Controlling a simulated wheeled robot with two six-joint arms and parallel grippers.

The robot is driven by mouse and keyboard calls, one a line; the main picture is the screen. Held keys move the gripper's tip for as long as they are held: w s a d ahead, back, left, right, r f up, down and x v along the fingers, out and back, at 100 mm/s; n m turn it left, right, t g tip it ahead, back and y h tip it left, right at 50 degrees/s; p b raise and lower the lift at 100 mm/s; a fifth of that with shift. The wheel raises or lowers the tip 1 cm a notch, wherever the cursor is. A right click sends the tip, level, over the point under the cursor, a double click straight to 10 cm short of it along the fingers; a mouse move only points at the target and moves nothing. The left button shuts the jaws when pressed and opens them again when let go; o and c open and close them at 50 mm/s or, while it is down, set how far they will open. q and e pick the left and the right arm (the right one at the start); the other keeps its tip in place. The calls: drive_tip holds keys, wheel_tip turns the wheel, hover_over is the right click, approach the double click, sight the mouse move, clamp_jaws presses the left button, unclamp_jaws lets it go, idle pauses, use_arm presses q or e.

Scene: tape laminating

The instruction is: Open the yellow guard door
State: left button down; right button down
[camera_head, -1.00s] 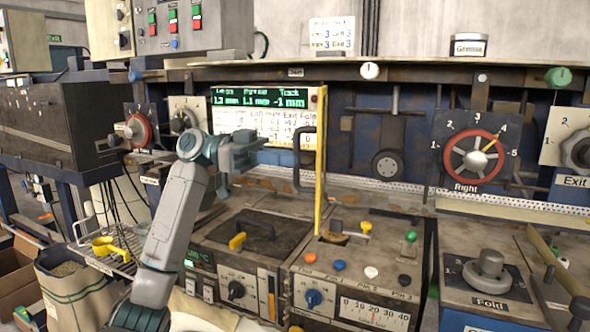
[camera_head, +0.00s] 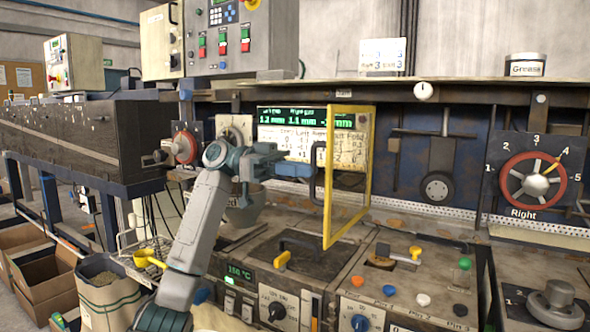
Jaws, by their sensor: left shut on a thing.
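The yellow guard door (camera_head: 328,215) is a thin yellow frame around a see-through pane. It stands at an angle, its left edge nearer to me than its right edge, partly in front of the display panel. A dark upright handle (camera_head: 317,188) sits at its left side. My left gripper (camera_head: 296,169) reaches in from the left at handle height and is shut on the handle; its fingertips are small and partly hidden there. My right gripper is not in view.
A grey pot (camera_head: 245,212) stands behind my left arm. A red dial (camera_head: 530,180) is at the right.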

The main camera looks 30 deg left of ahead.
use_arm(q)
drive_tip(key=shift+w+r, duration=0.2)
drive_tip(key=shift+w, duration=0.05)
drive_tip(key=c, duration=1.6)
unclamp_jaws()
drive_tip(key=shift+w+d+f, duration=0.1)
drive_tip(key=shift+w, duration=0.15)
drive_tip(key=shift+o, duration=0.6)
drive_tip(key=shift+w+d+f, duration=0.15)
drive_tip(key=shift+w+d, duration=0.1)
drive_tip(key=shift+w, duration=0.15)
drive_tip(key=shift+d, duration=0.1)
drive_tip(key=shift+s+a+f, duration=0.1)
drive_tip(key=shift+s+a, duration=0.05)
drive_tip(key=shift+a, duration=0.05)
